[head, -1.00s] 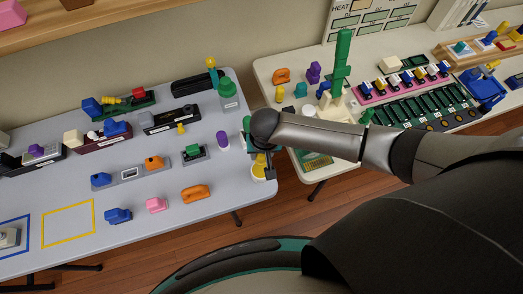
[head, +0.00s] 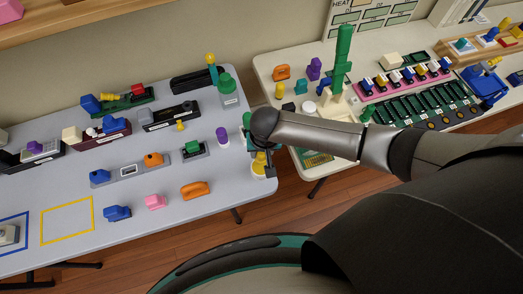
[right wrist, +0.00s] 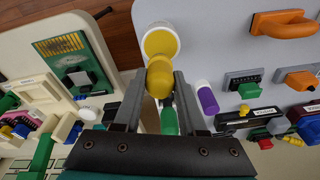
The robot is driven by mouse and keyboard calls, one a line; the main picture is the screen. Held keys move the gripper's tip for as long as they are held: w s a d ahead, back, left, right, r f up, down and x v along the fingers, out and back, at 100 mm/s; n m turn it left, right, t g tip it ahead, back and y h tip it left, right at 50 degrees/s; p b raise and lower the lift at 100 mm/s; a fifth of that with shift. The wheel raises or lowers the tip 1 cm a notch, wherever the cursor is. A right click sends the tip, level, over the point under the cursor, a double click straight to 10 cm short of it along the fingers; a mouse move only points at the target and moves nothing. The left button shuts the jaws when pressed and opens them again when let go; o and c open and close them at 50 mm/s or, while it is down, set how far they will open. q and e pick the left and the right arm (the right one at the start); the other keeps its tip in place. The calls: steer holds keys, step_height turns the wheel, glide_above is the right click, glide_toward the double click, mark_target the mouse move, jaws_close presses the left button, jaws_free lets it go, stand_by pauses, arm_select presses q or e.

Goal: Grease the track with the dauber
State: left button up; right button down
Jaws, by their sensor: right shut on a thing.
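My right gripper (right wrist: 158,88) is shut on a yellow round-headed piece (right wrist: 160,74), which I take for the dauber. In the head view this gripper (head: 266,163) is at the right edge of the grey table, partly hidden by my wrist. A white pot with a yellow inside (right wrist: 160,40) lies just beyond the yellow head in the right wrist view; it also shows in the head view (head: 259,171). I cannot tell whether the head touches the pot. I cannot tell which piece is the track; a long black rail-like unit (head: 190,83) lies at the back. My left gripper is not in view.
On the grey table (head: 225,196) stand a green bottle (head: 228,92), a purple-and-white cylinder (head: 222,137) and an orange handle (head: 194,189). A cream table (head: 270,66) with many small parts stands right, across a gap. The grey table's front right is fairly clear.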

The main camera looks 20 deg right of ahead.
steer(key=shift+f+b, duration=0.35)
steer(key=shift+f, duration=0.45)
stand_by(1.4)
step_height(320, 180, up, 8)
steer(key=p, duration=0.9)
steer(key=shift+w, duration=0.1)
stand_by(0.8)
